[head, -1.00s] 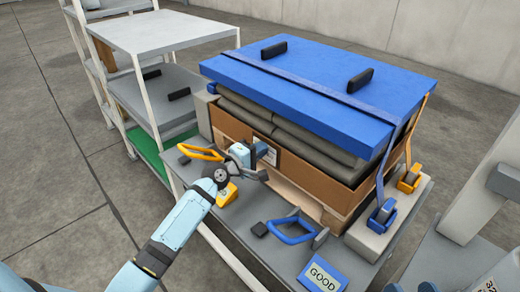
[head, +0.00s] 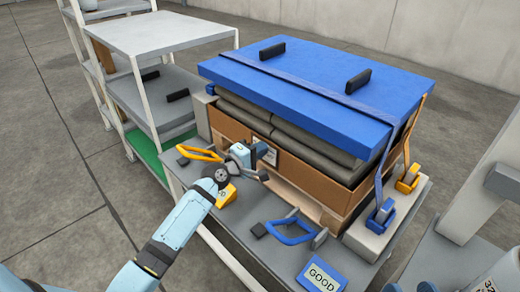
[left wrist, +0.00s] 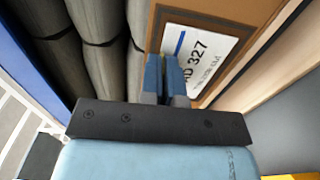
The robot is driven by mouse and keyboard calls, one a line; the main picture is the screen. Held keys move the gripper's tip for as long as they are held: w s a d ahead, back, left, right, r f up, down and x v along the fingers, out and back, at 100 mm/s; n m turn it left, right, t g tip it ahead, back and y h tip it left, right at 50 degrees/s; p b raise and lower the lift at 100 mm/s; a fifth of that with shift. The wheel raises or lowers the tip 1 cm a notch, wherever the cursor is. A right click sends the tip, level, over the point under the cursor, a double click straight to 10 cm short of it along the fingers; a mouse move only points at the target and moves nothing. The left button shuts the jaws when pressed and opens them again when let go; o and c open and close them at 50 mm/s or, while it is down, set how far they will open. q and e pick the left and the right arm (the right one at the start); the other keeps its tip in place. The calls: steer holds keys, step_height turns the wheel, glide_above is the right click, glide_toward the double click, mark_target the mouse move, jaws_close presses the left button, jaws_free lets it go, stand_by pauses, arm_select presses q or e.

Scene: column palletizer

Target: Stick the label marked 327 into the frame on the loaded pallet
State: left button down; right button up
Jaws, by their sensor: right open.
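The label marked 327 (left wrist: 206,50), white with a blue stripe, is at the brown box side in the left wrist view. A dark frame outline (left wrist: 240,22) shows around it; I cannot tell whether the label touches the surface. It also shows small in the head view (head: 265,152). My left gripper (left wrist: 168,72) has its blue-grey fingers nearly together at the label's near edge, with a thin strip between them. In the head view my left gripper (head: 254,157) is at the front of the loaded pallet (head: 318,175). My right gripper is not in view.
A blue lid (head: 320,80) with straps tops the load. An orange handle (head: 198,153), a blue-handled tool (head: 290,231) and a GOOD sign (head: 321,276) lie on the grey deck in front. A shelf rack (head: 160,90) stands left.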

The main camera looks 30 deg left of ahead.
arm_select(q)
steer(key=c, duration=1.3)
jaws_free()
steer(key=shift+o, duration=0.2)
